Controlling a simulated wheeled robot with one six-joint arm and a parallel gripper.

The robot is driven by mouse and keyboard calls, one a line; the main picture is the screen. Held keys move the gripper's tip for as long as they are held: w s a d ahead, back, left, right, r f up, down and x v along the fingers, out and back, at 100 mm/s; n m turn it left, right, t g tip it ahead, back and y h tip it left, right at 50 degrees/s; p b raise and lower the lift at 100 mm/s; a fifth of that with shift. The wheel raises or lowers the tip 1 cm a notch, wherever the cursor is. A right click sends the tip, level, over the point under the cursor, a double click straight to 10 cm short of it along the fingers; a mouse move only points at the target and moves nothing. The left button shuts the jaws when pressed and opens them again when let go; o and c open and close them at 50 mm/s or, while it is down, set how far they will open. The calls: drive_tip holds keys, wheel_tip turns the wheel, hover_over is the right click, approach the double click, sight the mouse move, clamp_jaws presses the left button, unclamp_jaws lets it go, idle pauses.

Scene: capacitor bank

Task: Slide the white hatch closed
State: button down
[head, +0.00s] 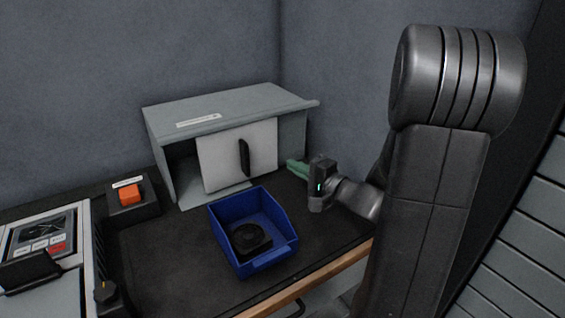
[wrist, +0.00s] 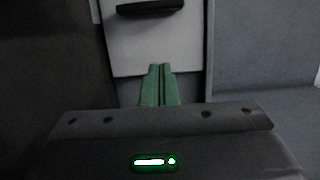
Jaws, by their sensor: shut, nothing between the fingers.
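The white hatch (head: 222,160) is a flat panel with a black vertical handle (head: 244,158) on the front of a grey cabinet (head: 220,104). It covers the middle and right of the front. A dark opening shows on the left, with a narrow gap at the right. My gripper (head: 297,168) is right of the hatch, near the cabinet's right side, its green fingers together and empty. In the wrist view the hatch (wrist: 155,45) and its handle (wrist: 150,8) are ahead of the closed green fingertips (wrist: 160,68). I cannot tell whether the fingertips touch the hatch.
A blue bin (head: 275,258) holding a dark round part (head: 250,238) stands in front of the cabinet. An orange button on a black box (head: 130,193) and a control panel (head: 40,245) are at the left. Dark table surface (head: 165,250) is bare left of the bin.

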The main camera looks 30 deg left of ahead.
drive_tip(key=shift+w+d+f, duration=0.1)
drive_tip(key=shift+d+f, duration=0.1)
drive_tip(key=shift+d, duration=0.35)
drive_tip(key=b, duration=0.5)
approach(278, 146)
drive_tip(key=v, duration=0.4)
drive_tip(key=shift+a, duration=0.2)
drive_tip(key=p+x, duration=0.2)
drive_tip(key=x, duration=0.2)
drive_tip(key=p+x, duration=0.2)
drive_tip(key=x, duration=0.2)
drive_tip(key=shift+w+a+r, duration=0.15)
drive_tip(key=shift+a+r, duration=0.05)
drive_tip(key=shift+a, duration=0.2)
drive_tip(key=shift+w+a+f, duration=0.1)
drive_tip(key=shift+a+f, duration=0.05)
drive_tip(key=shift+a, duration=0.25)
